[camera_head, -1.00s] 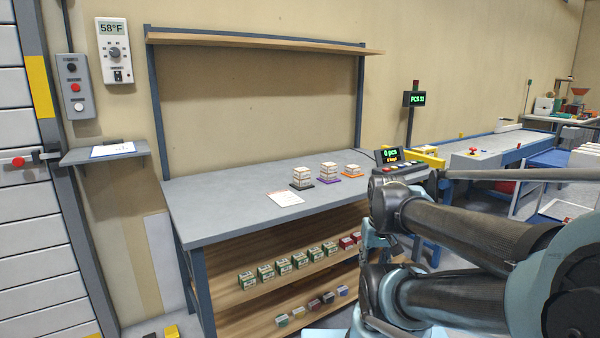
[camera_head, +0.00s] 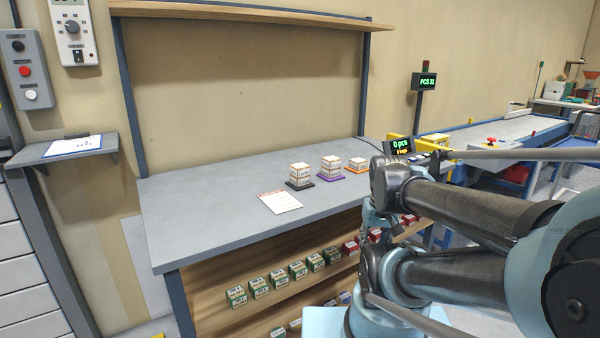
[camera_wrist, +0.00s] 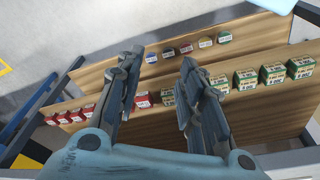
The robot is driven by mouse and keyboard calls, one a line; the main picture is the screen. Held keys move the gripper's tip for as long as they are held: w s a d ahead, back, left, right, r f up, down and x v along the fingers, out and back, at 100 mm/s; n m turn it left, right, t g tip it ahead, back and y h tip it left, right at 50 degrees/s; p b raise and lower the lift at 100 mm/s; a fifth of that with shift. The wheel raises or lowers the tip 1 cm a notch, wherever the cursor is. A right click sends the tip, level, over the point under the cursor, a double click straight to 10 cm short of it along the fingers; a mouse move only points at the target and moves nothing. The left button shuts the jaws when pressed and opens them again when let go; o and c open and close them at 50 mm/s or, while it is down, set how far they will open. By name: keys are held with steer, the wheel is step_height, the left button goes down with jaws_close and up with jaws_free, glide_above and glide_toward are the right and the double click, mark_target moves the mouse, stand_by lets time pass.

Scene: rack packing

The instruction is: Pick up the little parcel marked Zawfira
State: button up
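No label reading Zawfira is legible, so I cannot tell which parcel bears it. Small white stacked parcels stand on the grey table (camera_head: 215,210): one on a black pad (camera_head: 300,172), one on a purple pad (camera_head: 331,165), a lower one on an orange pad (camera_head: 357,163). Green-and-white boxes (camera_head: 281,279) and red boxes (camera_head: 350,248) line the upper shelf below.
A paper sheet (camera_head: 280,202) lies on the table. A counter display reading 0 pcs (camera_head: 401,146) stands at its right end. A conveyor (camera_head: 500,130) is further right. A high shelf (camera_head: 240,14) spans the table's back. The table's left part is clear.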

steer(key=o, duration=0.6)
steer(key=shift+s+a+r+n, duration=0.15)
steer(key=shift+r+n, duration=0.25)
steer(key=shift+r, duration=0.55)
steer(key=shift+o, duration=0.2)
steer(key=w+a+r+n+g, duration=0.1)
steer(key=w+a+r+n, duration=0.45)
steer(key=w+r, duration=0.25)
steer(key=w+a+r+n, duration=0.4)
steer(key=w+r+n, duration=0.3)
steer(key=w+r, duration=0.1)
steer(key=w+a+r+n+g, duration=0.1)
steer(key=w+a+r+n, duration=0.3)
steer(key=w+r+n, duration=0.3)
steer(key=w+a+r+n, duration=0.4)
steer(key=w+a+n, duration=0.1)
steer(key=w+a, duration=0.3)
glide_above(300, 165)
step_height(300, 165, down, 12)
steer(key=shift+w+a+r, duration=0.1)
steer(key=shift+a+r, duration=0.05)
steer(key=shift+r, duration=0.1)
steer(key=shift+f, duration=2.85)
